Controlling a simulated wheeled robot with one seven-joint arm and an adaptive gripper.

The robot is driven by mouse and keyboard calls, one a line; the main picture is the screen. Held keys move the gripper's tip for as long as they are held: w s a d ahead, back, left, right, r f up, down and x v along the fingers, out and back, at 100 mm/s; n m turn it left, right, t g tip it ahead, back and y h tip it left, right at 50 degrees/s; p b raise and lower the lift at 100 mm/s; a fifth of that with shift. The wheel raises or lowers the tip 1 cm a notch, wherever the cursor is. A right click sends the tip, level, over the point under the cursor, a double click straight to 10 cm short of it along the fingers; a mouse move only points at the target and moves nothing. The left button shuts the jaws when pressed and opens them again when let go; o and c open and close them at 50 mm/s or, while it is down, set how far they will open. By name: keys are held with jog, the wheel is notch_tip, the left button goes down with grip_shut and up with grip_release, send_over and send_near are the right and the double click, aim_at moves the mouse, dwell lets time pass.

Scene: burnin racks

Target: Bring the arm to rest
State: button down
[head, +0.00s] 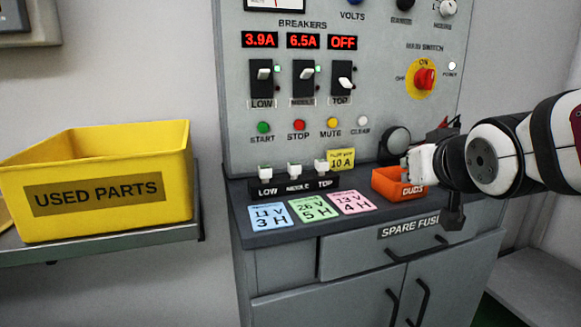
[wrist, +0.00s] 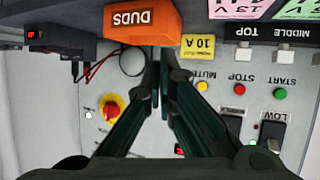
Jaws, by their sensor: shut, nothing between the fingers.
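My gripper (wrist: 157,72) is in the wrist view, its dark fingers reaching up the picture and meeting at the tips. It is shut and empty. In the head view my arm comes in from the right and ends in front of the panel's lower right, by the orange DUDS bin (head: 399,188); the fingertips are not clear there. The wrist view, which is upside down, shows the same DUDS bin (wrist: 143,20) just beyond the fingertips. I cannot tell whether they touch it.
A grey cabinet has a breaker panel (head: 240,130) and counter with fuse holders (head: 294,177) and coloured cards (head: 314,209). Main switch (head: 424,78) is ON; the top breaker (head: 343,80) display reads OFF. A yellow USED PARTS bin (head: 97,180) sits on the left shelf (head: 130,244).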

jog(key=s+a+f+g, duration=0.1)
jog(key=s+f+g, duration=0.3)
jog(key=s, duration=0.7)
jog(key=s+a+f+g, duration=0.1)
jog(key=s+f+g, duration=0.4)
jog(key=s, duration=0.7)
jog(key=s+f+g, duration=0.4)
jog(key=s, duration=0.7)
notch_tip(320, 180, up, 32)
jog(key=t+p, duration=0.4)
jog(key=p, duration=2.7)
jog(key=shift+r+y, duration=0.25)
jog(key=shift+y, duration=0.05)
jog(key=shift+d, duration=0.1)
